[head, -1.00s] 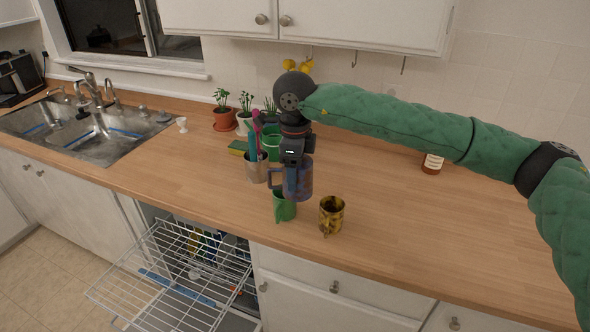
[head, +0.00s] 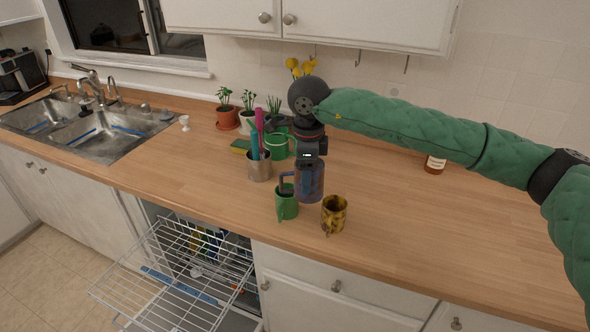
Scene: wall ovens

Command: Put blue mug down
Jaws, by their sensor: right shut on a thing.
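The blue mug (head: 316,184) is in my right gripper (head: 308,170), which comes down from above and is shut on it. The mug looks upright, with its handle to the left, close behind the green mug in front. I cannot tell whether its base touches the wooden counter (head: 420,230). A green mug (head: 286,206) stands just in front and left of it. A yellow-brown patterned mug (head: 334,212) stands to the front right. My left gripper is not in view.
A metal cup with colourful utensils (head: 259,168) stands to the left, with another green mug (head: 278,148) behind. Potted plants (head: 226,116) line the back. The open dishwasher rack (head: 170,280) is below.

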